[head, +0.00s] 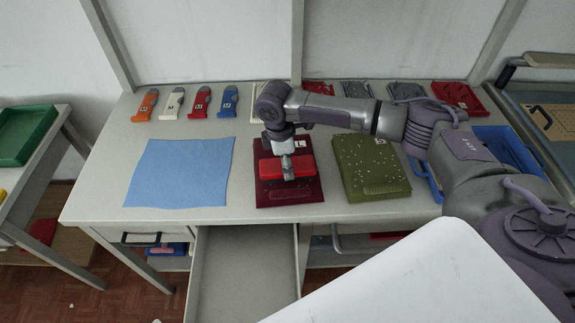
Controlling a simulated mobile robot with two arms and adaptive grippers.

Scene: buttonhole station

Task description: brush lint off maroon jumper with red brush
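The maroon jumper (285,198) lies folded on the table, with a white label marked L near its upper right. No lint specks can be made out on its uncovered part. The red brush (268,169) lies crosswise over the jumper's middle, on it or just above it. My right gripper (288,167) reaches in from the right, points down over the jumper and appears shut around the middle of the brush. The arm hides part of the jumper's top. My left gripper is not in view.
An olive folded jumper (372,180) with white specks lies to the right, and a blue cloth (178,172) to the left. Several coloured tools, including an orange one (145,105), and trays (457,97) line the back. A drawer (243,262) stands open at the front.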

